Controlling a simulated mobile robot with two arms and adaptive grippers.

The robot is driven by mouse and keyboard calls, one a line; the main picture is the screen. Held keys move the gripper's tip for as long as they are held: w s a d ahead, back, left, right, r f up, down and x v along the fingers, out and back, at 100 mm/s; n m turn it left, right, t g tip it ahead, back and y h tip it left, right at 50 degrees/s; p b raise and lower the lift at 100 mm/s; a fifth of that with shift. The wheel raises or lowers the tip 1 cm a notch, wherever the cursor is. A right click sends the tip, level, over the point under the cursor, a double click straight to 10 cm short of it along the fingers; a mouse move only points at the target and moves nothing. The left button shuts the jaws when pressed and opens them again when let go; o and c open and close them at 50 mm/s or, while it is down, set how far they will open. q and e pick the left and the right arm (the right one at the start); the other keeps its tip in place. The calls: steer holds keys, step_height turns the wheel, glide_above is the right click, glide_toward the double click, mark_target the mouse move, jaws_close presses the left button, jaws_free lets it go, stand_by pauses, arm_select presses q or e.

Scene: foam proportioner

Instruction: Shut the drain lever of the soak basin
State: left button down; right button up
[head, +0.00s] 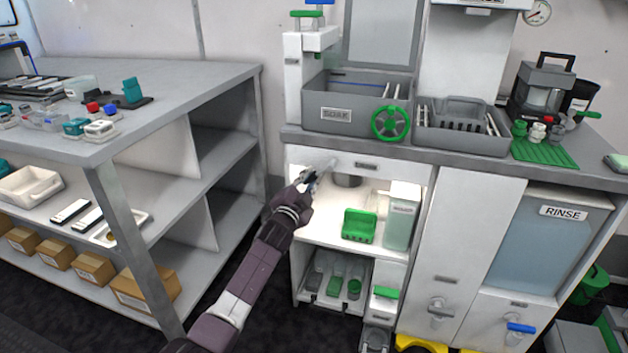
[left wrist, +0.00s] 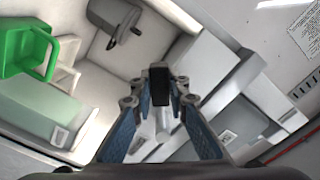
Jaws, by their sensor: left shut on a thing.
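The soak basin (head: 325,98), grey with a label on its front, sits on the counter in the head view. My left gripper (head: 311,178) is below it, at the top left of the open cabinet under the counter. The gripper is shut on a small part that I take for the drain lever; in the head view a pale piece (head: 329,164) shows just past the fingertips. In the left wrist view a dark block (left wrist: 159,84) shows between the fingertips (left wrist: 160,88). The fingers hide much of the lever, so its angle is unclear. My right gripper is not in view.
A green handwheel (head: 391,123) is on the basin's front. The cabinet holds a green holder (head: 359,225), a pale box (head: 402,216) and a grey cylindrical part (head: 347,180) under the counter. A shelved bench (head: 190,90) stands left, with a floor gap between.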

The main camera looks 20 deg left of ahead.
mark_target(309, 157)
arm_select(q)
steer(key=r+m+p, duration=0.1)
steer(key=m, duration=0.1)
steer(key=a+r+m+p, duration=0.1)
steer(key=m, duration=0.1)
steer(key=r+m+p, duration=0.1)
steer(key=r+m, duration=0.1)
steer(key=shift+a+r+m, duration=0.1)
steer(key=shift+a+m, duration=0.15)
steer(key=shift+m, duration=0.15)
steer(key=shift+r+m+p, duration=0.2)
steer(key=shift+m+p, duration=0.1)
steer(key=shift+m, duration=0.1)
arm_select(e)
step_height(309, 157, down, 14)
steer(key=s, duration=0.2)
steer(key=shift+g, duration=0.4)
arm_select(q)
steer(key=c, duration=1.8)
jaws_free()
steer(key=shift+c, duration=0.2)
steer(key=shift+s+a, duration=0.1)
steer(key=shift+s, duration=0.5)
steer(key=s, duration=1)
steer(key=shift+s, duration=0.35)
steer(key=shift+a, duration=0.1)
